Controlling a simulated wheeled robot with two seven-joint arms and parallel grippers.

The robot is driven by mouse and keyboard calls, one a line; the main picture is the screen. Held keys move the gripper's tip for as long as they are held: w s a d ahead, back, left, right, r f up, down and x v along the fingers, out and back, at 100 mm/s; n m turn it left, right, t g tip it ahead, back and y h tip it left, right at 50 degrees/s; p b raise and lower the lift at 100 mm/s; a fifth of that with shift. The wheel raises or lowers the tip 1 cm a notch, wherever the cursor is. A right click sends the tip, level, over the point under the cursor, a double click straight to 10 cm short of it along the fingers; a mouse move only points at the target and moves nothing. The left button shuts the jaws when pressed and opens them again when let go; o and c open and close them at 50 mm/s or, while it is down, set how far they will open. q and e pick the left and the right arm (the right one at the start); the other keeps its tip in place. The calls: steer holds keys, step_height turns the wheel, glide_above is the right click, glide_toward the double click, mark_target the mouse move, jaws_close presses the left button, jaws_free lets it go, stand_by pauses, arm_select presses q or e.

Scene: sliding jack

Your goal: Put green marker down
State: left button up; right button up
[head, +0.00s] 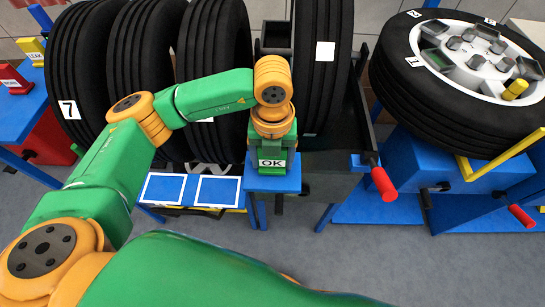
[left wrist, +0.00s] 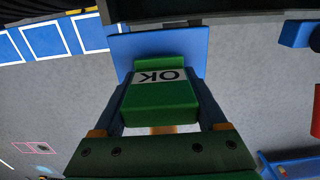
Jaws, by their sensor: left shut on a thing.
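The green marker (head: 272,163) is a small green block with a white "OK" label. My left gripper (left wrist: 160,92) is shut on it, with one finger on each side. The marker is upright at a small blue platform (head: 274,184) in the head view. In the left wrist view the marker (left wrist: 160,98) lies over the blue platform (left wrist: 122,44). I cannot tell whether its base touches the platform. My right gripper is not in view.
Several black tyres (head: 145,50) stand in a row behind the marker. A wheel (head: 440,110) lies on a blue stand at right. A red-handled lever (head: 383,183) is just right of the platform. White-framed blue squares (head: 217,191) are to its left. Red (head: 14,80) and yellow (head: 31,48) markers stand far left.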

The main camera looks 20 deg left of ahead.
arm_select(q)
steer(key=shift+f, duration=0.4)
steer(key=shift+f, duration=0.15)
steer(key=shift+f+b, duration=0.15)
steer(key=shift+b, duration=0.15)
steer(key=o, duration=1.3)
